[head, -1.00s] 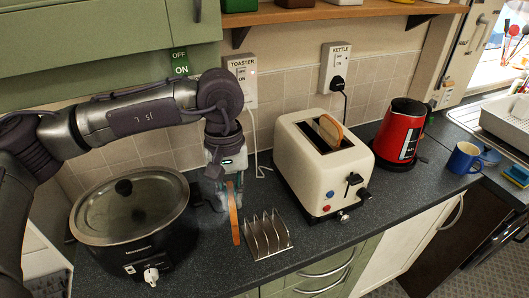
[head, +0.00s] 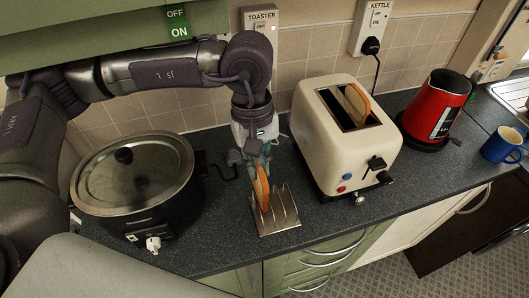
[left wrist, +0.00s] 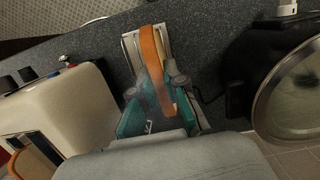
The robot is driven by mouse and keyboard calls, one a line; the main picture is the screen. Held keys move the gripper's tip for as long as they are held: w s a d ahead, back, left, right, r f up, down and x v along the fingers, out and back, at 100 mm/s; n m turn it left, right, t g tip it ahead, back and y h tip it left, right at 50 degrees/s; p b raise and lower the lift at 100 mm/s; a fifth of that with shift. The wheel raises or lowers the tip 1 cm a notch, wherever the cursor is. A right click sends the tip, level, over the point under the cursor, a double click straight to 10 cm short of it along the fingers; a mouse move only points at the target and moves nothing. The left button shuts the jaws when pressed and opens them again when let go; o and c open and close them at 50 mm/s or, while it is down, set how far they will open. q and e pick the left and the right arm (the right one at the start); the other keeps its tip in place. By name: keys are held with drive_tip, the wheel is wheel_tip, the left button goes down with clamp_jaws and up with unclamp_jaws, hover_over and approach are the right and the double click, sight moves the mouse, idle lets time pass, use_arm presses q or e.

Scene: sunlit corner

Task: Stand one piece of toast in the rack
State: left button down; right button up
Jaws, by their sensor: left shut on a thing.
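My left gripper (head: 257,160) is shut on the upper part of a slice of toast (head: 263,190), which stands on edge below the fingers. The toast is at the left part of the metal toast rack (head: 284,212), overlapping its wires. I cannot tell whether its lower edge rests on the rack's base. In the left wrist view the toast (left wrist: 152,52) lies between the fingers (left wrist: 160,92), in front of the rack (left wrist: 131,45). Another slice (head: 357,103) sticks up from a slot of the cream toaster (head: 318,108). My right gripper is not in view.
A black slow cooker (head: 140,190) with a glass lid stands left of the rack. The toaster stands close on the right. A red kettle (head: 438,108) and a blue mug (head: 503,145) are farther right. The counter's front edge is just below the rack.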

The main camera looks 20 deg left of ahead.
use_arm(q)
drive_tip(key=shift+w+r, duration=0.25)
drive_tip(key=shift+r, duration=0.15)
drive_tip(key=shift+f, duration=0.2)
wheel_tip(320, 180, down, 8)
drive_tip(key=b, duration=0.5)
drive_tip(key=shift+d+b, duration=0.4)
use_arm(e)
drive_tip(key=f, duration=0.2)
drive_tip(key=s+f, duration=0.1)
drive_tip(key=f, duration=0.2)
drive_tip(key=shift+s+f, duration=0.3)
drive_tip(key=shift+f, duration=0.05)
use_arm(q)
drive_tip(key=shift+w, duration=0.1)
